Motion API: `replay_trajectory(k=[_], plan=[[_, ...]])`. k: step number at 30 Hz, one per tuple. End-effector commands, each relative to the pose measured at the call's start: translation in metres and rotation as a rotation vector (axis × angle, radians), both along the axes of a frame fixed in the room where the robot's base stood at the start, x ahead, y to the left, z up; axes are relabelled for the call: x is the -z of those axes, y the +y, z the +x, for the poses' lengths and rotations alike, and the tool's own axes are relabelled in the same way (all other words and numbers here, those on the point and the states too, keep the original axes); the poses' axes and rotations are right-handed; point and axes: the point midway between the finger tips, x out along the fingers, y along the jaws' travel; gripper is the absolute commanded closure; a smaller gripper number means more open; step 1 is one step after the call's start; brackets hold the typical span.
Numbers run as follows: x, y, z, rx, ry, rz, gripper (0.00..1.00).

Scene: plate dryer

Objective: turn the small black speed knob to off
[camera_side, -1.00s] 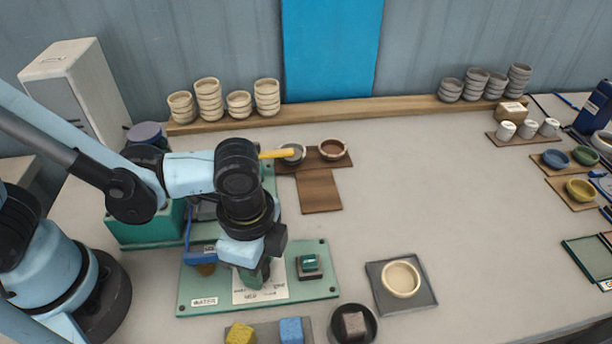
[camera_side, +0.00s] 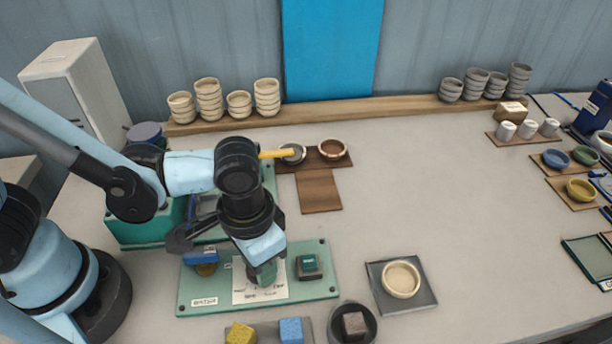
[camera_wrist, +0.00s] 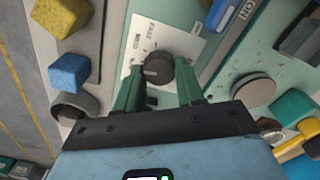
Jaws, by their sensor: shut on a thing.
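The small black speed knob (camera_wrist: 158,70) stands on a white label plate (camera_wrist: 150,40) in the wrist view, with a pale pointer mark on its top. My gripper (camera_wrist: 160,78) has its two green fingers on either side of the knob, shut on it. In the side view my gripper (camera_side: 264,276) reaches down to the white label plate (camera_side: 245,292) on the green control panel (camera_side: 210,290). The knob is hidden behind the fingers there.
Yellow (camera_side: 241,334) and blue (camera_side: 291,331) sponges and a dark bowl (camera_side: 335,338) lie along the front. A tray (camera_side: 424,292) with a cream bowl is to the right.

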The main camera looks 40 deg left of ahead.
Motion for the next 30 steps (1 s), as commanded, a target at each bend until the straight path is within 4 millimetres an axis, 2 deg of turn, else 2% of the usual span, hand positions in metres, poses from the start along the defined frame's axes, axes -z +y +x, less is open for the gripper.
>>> replay_trajectory(k=[18, 30], plan=[[-0.0004, 0.0015, -0.0002, -0.577, 0.002, 0.0, 0.93], [-0.0004, 0.0021, -0.0005, -0.835, 0.002, 0.0, 0.93]])
